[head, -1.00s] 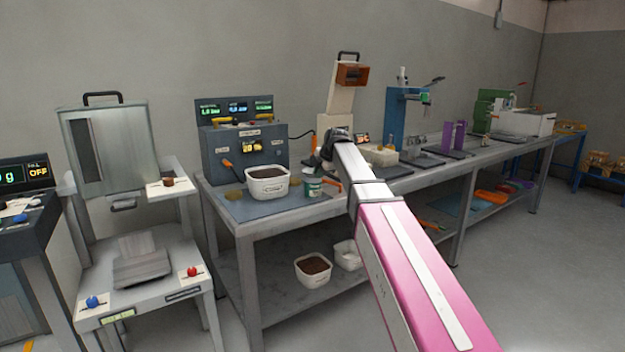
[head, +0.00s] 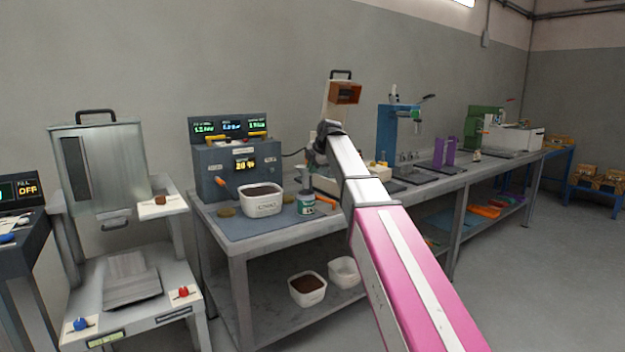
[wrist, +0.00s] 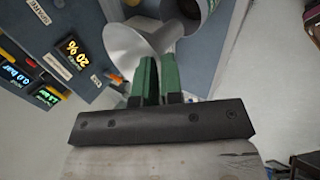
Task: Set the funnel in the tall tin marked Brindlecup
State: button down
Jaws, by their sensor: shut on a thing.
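My gripper (wrist: 158,82) has its green fingers close together on the grey metal funnel (wrist: 125,48), whose wide cone shows just beyond the fingertips. In the head view the funnel (head: 306,178) shows as a small grey shape directly above the tin. A small tin (head: 306,206) with a green and white label stands on the blue mat; its lettering is too small to read. In the wrist view a round container with a dark open mouth (wrist: 208,6) lies at the top, beside the funnel. I cannot tell whether the funnel's spout is inside the tin.
A white tub of brown grounds (head: 262,204) stands left of the tin, before the grey control box (head: 240,168). An orange-handled tool lies just right of the tin. Two tubs (head: 307,290) sit on the lower shelf.

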notch_tip(320, 180, up, 10)
jog(key=shift+f, duration=0.2)
dwell(1.3)
